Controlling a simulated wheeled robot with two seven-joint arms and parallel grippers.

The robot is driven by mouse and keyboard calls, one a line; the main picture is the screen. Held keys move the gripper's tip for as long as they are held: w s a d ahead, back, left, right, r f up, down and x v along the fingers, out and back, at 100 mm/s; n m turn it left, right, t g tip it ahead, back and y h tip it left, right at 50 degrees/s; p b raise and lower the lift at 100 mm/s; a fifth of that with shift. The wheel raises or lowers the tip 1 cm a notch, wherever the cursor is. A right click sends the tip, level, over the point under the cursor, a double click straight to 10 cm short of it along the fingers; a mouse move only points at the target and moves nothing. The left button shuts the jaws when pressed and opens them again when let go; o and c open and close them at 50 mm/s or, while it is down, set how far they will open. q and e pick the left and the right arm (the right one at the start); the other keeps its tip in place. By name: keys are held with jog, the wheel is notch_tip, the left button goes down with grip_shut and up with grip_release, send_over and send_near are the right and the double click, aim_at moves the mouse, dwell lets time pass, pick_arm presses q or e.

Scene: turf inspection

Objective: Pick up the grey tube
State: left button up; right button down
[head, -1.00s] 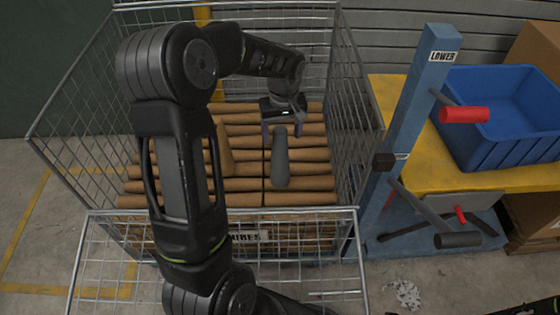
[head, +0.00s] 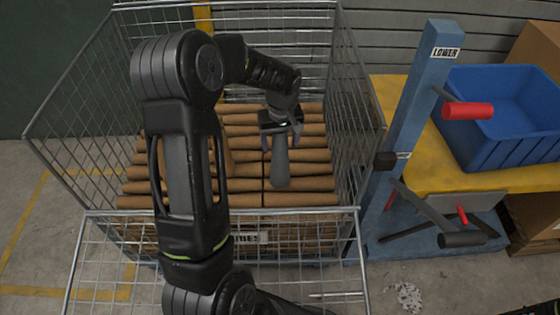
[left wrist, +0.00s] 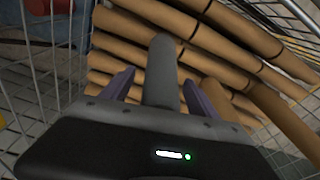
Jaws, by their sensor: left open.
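The grey tube (head: 280,166) lies on top of the brown tubes (head: 240,185) inside the wire cage, its near end pointing toward me. My left gripper (head: 280,138) is over the far part of the grey tube, with its fingers open. In the left wrist view, the grey tube (left wrist: 161,75) lies between the two purple fingers (left wrist: 160,92), with a gap on each side. The gripper body hides the tube's other end there. My right gripper is not in view.
The wire cage (head: 355,100) has tall mesh sides and a lowered front panel (head: 90,255). A brown tube (left wrist: 280,115) lies slantwise by the gripper. Right of the cage stand a blue post (head: 415,110) with red-handled levers and a blue bin (head: 505,115) on a yellow bench.

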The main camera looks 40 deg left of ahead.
pick_arm(q)
jog(key=shift+c, duration=0.2)
grip_shut()
dwell(0.7)
